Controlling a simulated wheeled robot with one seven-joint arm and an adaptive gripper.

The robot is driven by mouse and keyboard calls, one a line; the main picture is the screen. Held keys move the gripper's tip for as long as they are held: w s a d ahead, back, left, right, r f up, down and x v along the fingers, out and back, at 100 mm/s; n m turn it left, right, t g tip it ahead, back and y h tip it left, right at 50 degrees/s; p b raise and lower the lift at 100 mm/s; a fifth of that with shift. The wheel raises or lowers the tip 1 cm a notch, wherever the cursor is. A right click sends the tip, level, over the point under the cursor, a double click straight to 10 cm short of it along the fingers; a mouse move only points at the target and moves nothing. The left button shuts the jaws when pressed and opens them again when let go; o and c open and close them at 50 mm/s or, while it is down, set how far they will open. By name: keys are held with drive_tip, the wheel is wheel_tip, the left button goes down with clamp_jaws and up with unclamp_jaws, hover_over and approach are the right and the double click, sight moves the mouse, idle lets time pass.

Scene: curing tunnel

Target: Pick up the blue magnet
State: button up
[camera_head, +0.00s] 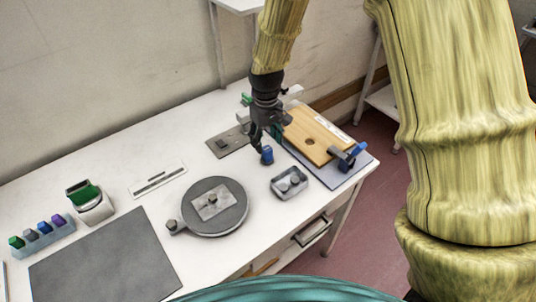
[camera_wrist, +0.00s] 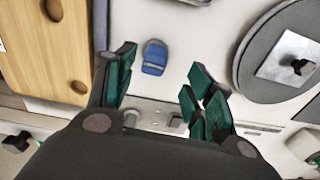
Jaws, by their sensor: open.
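The blue magnet (camera_head: 267,155) is a small blue block on the white table, between the wooden board and the round grey plate. In the wrist view the blue magnet (camera_wrist: 155,57) lies a little beyond the fingertips, between their lines and nearer the left finger. My gripper (camera_head: 262,145) is close above it in the head view. In the wrist view my gripper (camera_wrist: 158,62) is open, with green finger pads spread apart and nothing between them.
A wooden board (camera_head: 313,133) with a blue-handled clamp (camera_head: 352,155) lies right of the magnet. A small grey tray (camera_head: 290,194) with metal pieces is in front. The round plate (camera_head: 232,221) is at front left. A flat metal plate (camera_head: 228,144) lies behind left.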

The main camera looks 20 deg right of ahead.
sight(267, 148)
drive_tip(key=shift+w+d+f, duration=0.1)
drive_tip(key=shift+w+f, duration=0.75)
drive_tip(key=shift+f, duration=0.05)
drive_tip(key=shift+s+f+p, duration=0.1)
drive_tip(key=shift+f+p, duration=0.15)
drive_tip(key=shift+p, duration=0.25)
drive_tip(key=shift+s+d+f+p, duration=0.2)
drive_tip(key=shift+s+f+p, duration=0.2)
drive_tip(key=shift+s, duration=0.25)
drive_tip(key=f, duration=0.1)
drive_tip(key=w+f, duration=0.1)
drive_tip(key=f, duration=0.1)
drive_tip(key=shift+s+r, duration=0.2)
drive_tip(key=shift+s, duration=0.1)
drive_tip(key=shift+w+f, duration=0.15)
drive_tip(key=shift+w, duration=0.05)
drive_tip(key=c, duration=0.7)
drive_tip(key=shift+s, duration=0.1)
clamp_jaws()
drive_tip(key=shift+r, duration=0.2)
